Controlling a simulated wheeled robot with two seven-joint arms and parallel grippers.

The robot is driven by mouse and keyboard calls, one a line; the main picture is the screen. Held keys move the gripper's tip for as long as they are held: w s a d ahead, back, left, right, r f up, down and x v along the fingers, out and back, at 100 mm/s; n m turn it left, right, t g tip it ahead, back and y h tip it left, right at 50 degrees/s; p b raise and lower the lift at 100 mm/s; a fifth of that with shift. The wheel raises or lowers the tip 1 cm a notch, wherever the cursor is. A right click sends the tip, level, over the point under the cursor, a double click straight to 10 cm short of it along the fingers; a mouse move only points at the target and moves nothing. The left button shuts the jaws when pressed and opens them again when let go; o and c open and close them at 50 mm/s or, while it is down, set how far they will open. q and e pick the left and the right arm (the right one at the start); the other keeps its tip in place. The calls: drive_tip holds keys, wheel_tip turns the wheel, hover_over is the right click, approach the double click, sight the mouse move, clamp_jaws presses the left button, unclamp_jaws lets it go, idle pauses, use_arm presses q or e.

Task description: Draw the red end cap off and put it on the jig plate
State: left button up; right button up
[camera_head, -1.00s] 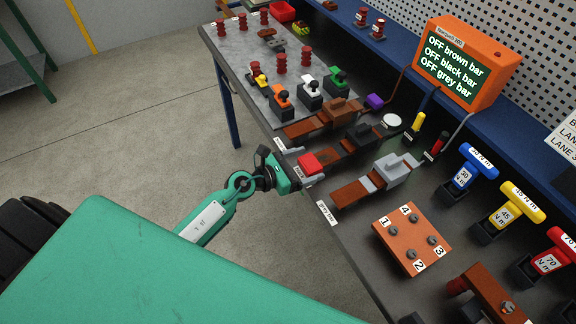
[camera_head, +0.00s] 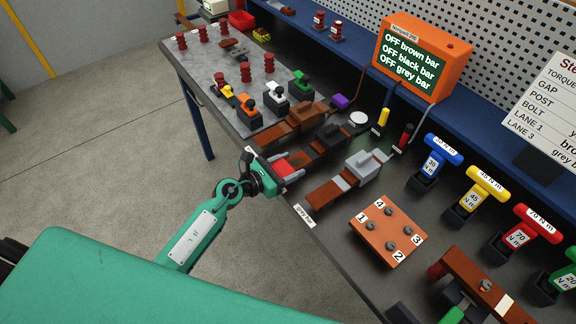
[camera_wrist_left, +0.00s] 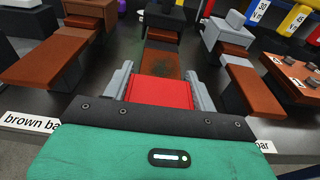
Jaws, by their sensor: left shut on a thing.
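The red end cap (camera_head: 284,168) is at the near end of the black bar's copper strip (camera_head: 312,152), in the middle lane at the bench's front edge. My left gripper (camera_head: 288,169) is shut on the cap, one grey finger on each side. In the left wrist view the cap (camera_wrist_left: 160,92) lies between the fingertips and the copper strip (camera_wrist_left: 161,64) continues straight beyond it. I cannot tell whether they are touching. A brown plate with numbered studs (camera_head: 388,232) lies to the right. I cannot tell which plate is the jig plate. My right gripper is not in view.
A grey slab (camera_head: 208,62) with red posts and coloured clamps covers the bench's far left. The brown bar (camera_head: 290,132) and grey bar (camera_head: 335,185) flank the black one closely. Coloured torque handles (camera_head: 480,187) stand at right. An orange display (camera_head: 422,60) stands behind.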

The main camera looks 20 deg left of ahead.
use_arm(q)
drive_tip(key=shift+c, duration=0.7)
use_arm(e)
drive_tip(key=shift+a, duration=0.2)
use_arm(q)
drive_tip(key=shift+s+a, duration=0.1)
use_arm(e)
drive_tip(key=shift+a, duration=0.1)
use_arm(q)
drive_tip(key=shift+s+a, duration=0.3)
drive_tip(key=shift+s, duration=0.1)
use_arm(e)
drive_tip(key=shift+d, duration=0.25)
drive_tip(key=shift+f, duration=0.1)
use_arm(q)
drive_tip(key=shift+f+b+v, duration=0.15)
drive_tip(key=shift+b+v, duration=0.05)
drive_tip(key=shift+v, duration=0.8)
drive_tip(key=shift+f+b+v, duration=0.15)
drive_tip(key=shift+b+v, duration=0.05)
drive_tip(key=shift+v, duration=0.75)
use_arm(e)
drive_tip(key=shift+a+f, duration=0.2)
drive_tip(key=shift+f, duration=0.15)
use_arm(q)
drive_tip(key=shift+s+a, duration=0.1)
drive_tip(key=shift+s, duration=0.05)
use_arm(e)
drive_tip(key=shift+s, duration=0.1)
